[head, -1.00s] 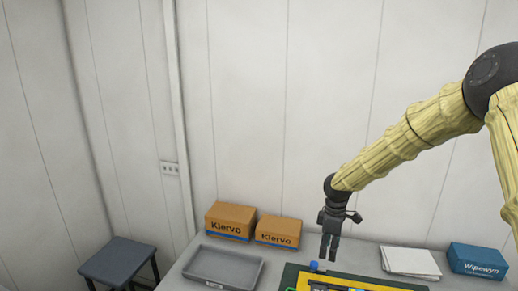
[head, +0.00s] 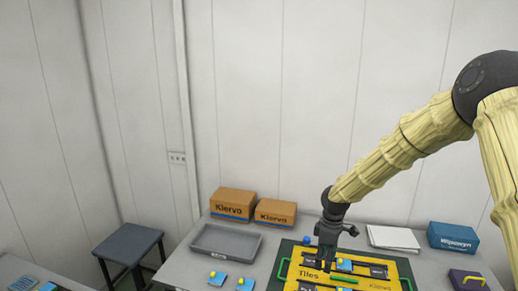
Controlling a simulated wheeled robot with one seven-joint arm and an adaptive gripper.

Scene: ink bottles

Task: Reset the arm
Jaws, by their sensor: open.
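My arm (head: 405,145) reaches in from the right in the head view, covered in a pale yellow sleeve. My gripper (head: 325,262) points down over the yellow board marked "Tiles" (head: 378,284). Its jaws are open and I see nothing held between them. The fingertips overlap the board in the picture, and I cannot tell the height between them. A small blue round item (head: 306,240) stands on the dark mat (head: 276,275) just left of the gripper.
A grey tray (head: 213,252) and two cardboard boxes (head: 232,205) (head: 275,213) stand at the back left. White paper (head: 393,238) and a blue box (head: 452,237) are at the back right. A dark stool (head: 127,243) stands left.

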